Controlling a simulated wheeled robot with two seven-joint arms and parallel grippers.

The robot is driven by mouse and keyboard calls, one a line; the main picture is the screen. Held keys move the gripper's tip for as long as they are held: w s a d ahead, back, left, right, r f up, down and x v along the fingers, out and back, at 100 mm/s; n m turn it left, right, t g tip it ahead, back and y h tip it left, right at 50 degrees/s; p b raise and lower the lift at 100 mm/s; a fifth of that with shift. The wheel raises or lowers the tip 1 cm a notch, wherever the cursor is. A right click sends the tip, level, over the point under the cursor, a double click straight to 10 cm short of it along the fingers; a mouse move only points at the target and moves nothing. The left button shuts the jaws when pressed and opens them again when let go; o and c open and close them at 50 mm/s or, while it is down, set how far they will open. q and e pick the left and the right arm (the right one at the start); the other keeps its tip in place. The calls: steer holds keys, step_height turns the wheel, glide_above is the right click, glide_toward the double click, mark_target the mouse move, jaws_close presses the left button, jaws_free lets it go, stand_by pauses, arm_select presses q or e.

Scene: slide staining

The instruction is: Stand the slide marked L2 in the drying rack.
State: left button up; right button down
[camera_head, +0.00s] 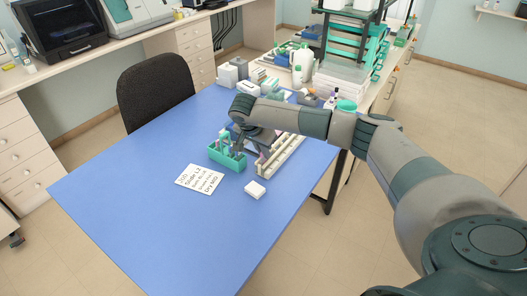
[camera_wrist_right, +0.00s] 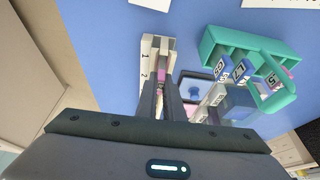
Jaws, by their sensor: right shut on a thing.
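My right gripper (camera_head: 261,150) reaches in from the right over the table, and its fingers also show in the wrist view (camera_wrist_right: 171,98). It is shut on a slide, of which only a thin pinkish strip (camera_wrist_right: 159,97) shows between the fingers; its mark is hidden. I cannot tell whether the slide touches the rack. A teal slide holder (camera_wrist_right: 216,36) stands beside the rack with several labelled slides in it; it also shows in the head view (camera_head: 228,161). My left gripper is out of view.
A written card (camera_head: 200,179) naming slide L2 and a small white box (camera_head: 255,190) lie in front. A dark, flat device (camera_wrist_right: 194,88) lies between rack and holder. Bottles and boxes (camera_head: 304,62) crowd the back. The blue table's (camera_head: 150,225) front left is clear.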

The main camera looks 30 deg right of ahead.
steer(key=shift+f+b, duration=0.3)
steer(key=c, duration=1.8)
jaws_free()
steer(key=shift+a+r, duration=0.1)
steer(key=shift+r, duration=0.1)
steer(key=shift+b+v, duration=2.8)
steer(key=shift+v, duration=5.7)
steer(key=shift+f, duration=0.1)
